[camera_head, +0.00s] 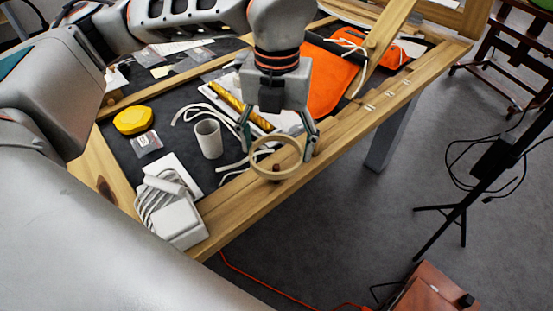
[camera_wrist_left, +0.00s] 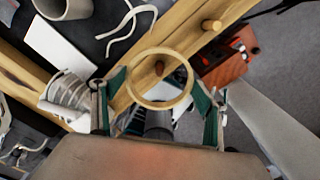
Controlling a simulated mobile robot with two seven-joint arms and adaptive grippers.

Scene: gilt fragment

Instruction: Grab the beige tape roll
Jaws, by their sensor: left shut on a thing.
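The beige tape roll (camera_head: 277,139) is a thin ring held between the fingers of my left gripper (camera_head: 281,140). In the left wrist view the tape roll (camera_wrist_left: 161,103) sits across the gap between the green-sided fingertips of the left gripper (camera_wrist_left: 161,98), its open centre facing the camera. The left gripper is shut on it, over the wooden front rail of the table (camera_head: 225,221). I cannot tell whether the roll still touches the wood. A brown knob on the rail shows through the ring. My right gripper is not in view.
A white cup (camera_head: 208,139), white cords, a yellow object (camera_head: 133,120) and a white adapter with a coiled cable (camera_head: 178,219) lie left of the gripper. An orange pouch (camera_head: 329,83) lies behind right. Grey floor is open beyond the front edge.

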